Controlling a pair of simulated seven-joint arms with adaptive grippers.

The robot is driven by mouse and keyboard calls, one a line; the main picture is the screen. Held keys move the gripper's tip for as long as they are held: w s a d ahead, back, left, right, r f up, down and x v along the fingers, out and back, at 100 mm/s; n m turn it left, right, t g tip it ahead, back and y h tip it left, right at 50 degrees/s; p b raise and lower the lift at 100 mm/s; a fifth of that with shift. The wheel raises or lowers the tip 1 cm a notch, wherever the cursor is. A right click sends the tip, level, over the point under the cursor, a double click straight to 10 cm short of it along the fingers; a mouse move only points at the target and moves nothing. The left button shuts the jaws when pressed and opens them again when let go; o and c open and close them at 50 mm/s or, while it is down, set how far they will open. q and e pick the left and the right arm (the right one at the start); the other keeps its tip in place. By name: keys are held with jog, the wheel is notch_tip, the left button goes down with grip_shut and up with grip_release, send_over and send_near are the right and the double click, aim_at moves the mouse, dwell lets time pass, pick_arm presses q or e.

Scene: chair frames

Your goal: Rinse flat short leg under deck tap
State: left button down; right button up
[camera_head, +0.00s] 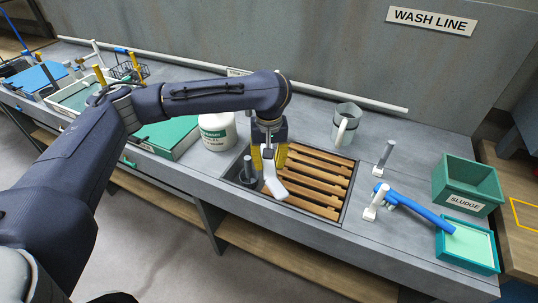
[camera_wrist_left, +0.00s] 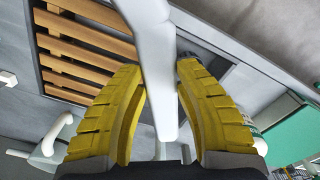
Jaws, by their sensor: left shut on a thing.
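My left gripper (camera_head: 268,158) has yellow fingers and is shut on a pale, flat short leg (camera_head: 273,184). It holds the leg tilted over the left part of the slatted basin. In the left wrist view the leg (camera_wrist_left: 156,60) runs between the two yellow fingers (camera_wrist_left: 160,85) and out past the top edge. A dark grey upright post (camera_head: 248,172) stands just left of the leg; I cannot tell whether it is the deck tap. No running water shows. My right gripper is not in view.
Wooden slats (camera_head: 318,182) fill the basin right of the leg. A white tub (camera_head: 217,133) and a grey jug (camera_head: 346,124) stand behind. To the right are grey posts (camera_head: 384,158), a blue-handled tool (camera_head: 420,208), a green SLUDGE bin (camera_head: 468,186) and a green tray (camera_head: 468,246).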

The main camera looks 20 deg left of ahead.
aim_at(269, 161)
pick_arm(q)
jog(key=shift+f, duration=0.5)
jog(key=shift+w+a, duration=0.55)
jog(key=shift+w, duration=0.85)
jog(key=shift+w+a, duration=0.5)
jog(key=shift+w, duration=0.85)
jog(key=shift+w+a, duration=0.55)
jog(key=shift+w, duration=0.85)
jog(key=shift+s, duration=0.1)
jog(key=shift+s+d, duration=0.55)
jog(key=shift+s, duration=0.8)
jog(key=shift+s+d, duration=0.5)
jog(key=shift+s, duration=0.85)
jog(key=shift+s+d, duration=0.55)
jog(key=shift+s, duration=0.8)
notch_tip(269, 161, up, 17)
